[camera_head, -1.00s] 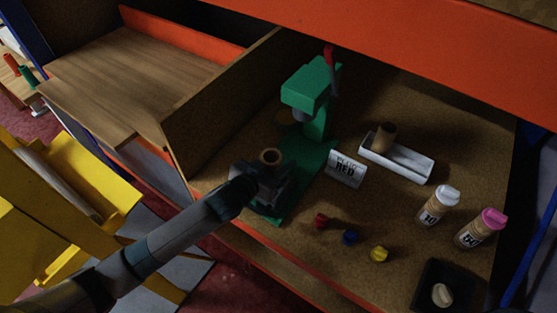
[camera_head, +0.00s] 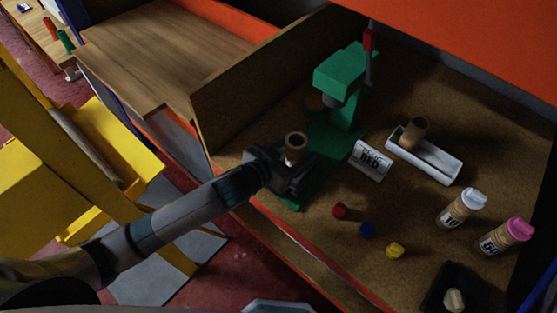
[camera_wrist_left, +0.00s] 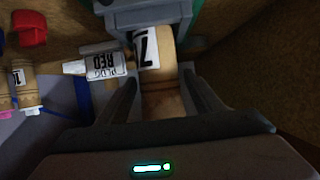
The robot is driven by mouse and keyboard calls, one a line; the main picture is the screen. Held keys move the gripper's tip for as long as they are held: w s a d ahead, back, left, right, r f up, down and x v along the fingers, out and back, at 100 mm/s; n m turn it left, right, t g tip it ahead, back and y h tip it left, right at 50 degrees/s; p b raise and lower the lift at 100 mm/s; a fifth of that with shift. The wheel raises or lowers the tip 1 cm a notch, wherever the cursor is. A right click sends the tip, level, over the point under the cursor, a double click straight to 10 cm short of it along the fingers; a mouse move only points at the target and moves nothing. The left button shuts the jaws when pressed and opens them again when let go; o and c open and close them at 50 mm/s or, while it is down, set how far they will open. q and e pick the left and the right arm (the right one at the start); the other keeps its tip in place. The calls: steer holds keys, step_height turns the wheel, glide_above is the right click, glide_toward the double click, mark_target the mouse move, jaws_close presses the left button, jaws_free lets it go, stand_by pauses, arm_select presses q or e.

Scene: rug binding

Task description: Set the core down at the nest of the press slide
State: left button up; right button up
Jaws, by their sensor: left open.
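The tan tubular core (camera_head: 295,143) stands upright at the front of the green press (camera_head: 338,72), over its green base (camera_head: 292,203). My left gripper (camera_head: 288,164) is around the core's lower part and hides the nest and the core's foot. In the left wrist view the core (camera_wrist_left: 157,72) carries a white label with a black 7. The open fingers of my left gripper (camera_wrist_left: 162,98) lie on both sides of the core; whether they touch it I cannot tell. My right gripper is not in view.
A white holder (camera_head: 440,167) with another brown cylinder (camera_head: 413,131) stands right of the press. A wooden panel (camera_head: 235,85) stands at the left.

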arm_select(q)
steer(key=b+v, duration=0.1)
steer(key=v, duration=0.6)
steer(key=shift+s+a, duration=0.15)
steer(key=shift+s, duration=0.05)
steer(key=shift+s+a+r+b, duration=0.15)
steer(key=shift+s+b, duration=0.1)
steer(key=shift+b, duration=0.05)
stand_by(0.6)
